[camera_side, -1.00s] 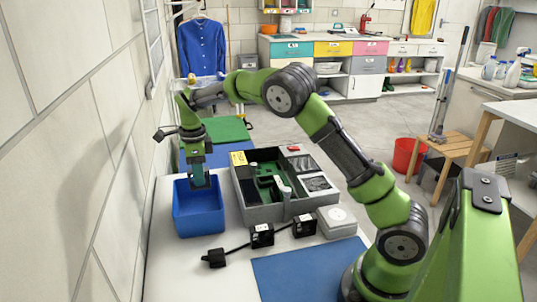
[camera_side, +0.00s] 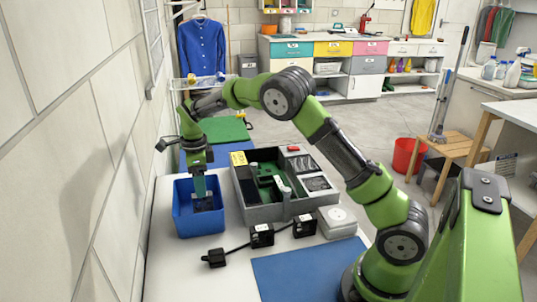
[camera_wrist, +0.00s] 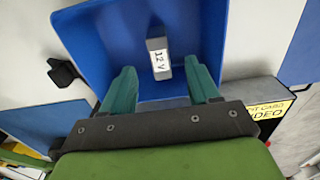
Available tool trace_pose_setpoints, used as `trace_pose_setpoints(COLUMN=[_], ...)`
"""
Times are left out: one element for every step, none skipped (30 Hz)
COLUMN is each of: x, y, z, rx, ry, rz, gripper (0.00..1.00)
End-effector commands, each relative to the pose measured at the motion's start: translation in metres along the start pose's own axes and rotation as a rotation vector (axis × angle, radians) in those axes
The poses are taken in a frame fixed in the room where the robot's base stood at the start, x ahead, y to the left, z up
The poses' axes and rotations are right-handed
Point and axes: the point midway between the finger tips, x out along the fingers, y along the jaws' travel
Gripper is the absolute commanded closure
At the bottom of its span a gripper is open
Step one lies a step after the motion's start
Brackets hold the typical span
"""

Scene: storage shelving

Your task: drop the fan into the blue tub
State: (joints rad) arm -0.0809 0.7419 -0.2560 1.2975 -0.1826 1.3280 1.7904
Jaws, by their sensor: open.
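The blue tub (camera_side: 198,226) stands on the white table, close under my gripper (camera_side: 201,191).
A grey compartment bin (camera_side: 272,213) with a green part stands right of the tub. Black box-shaped parts (camera_side: 262,236) with a cable and plug (camera_side: 214,258) lie in front. A white box (camera_side: 336,221) and a blue mat (camera_side: 309,272) are at the right and front.

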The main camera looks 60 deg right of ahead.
Motion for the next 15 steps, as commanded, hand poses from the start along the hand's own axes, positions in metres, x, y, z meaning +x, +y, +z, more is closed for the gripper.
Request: trace_pose_setpoints(x=[0.000,0.000,-0.001,-0.002,-0.004,-0.008,-0.011,-0.015,-0.022,-0.028,-0.035,-0.044,-0.052,-0.059,-0.070], y=[0.000,0.000,0.000,0.000,0.000,-0.001,-0.001,-0.001,-0.001,-0.001,-0.001,-0.001,-0.001,-0.001,-0.001], z=[0.000,0.000,0.000,0.000,0.000,0.000,0.000,0.000,0.000,0.000,0.001,0.001,0.001,0.001,0.001], rx=[0.000,0.000,0.000,0.000,-0.001,-0.001,-0.001,0.000,0.000,0.001,0.000,-0.001,-0.001,0.000,-0.001], ry=[0.000,0.000,0.000,0.000,0.000,-0.001,-0.001,-0.001,-0.002,-0.003,-0.003,-0.003,-0.004,-0.004,-0.003], rz=[0.000,0.000,0.000,0.000,-0.001,-0.003,-0.003,-0.002,-0.003,-0.004,-0.005,-0.005,-0.005,-0.005,-0.006], gripper=[0.40,0.40,0.40,0.40,0.40,0.40,0.40,0.40,0.40,0.40,0.40,0.40,0.40,0.40,0.40])
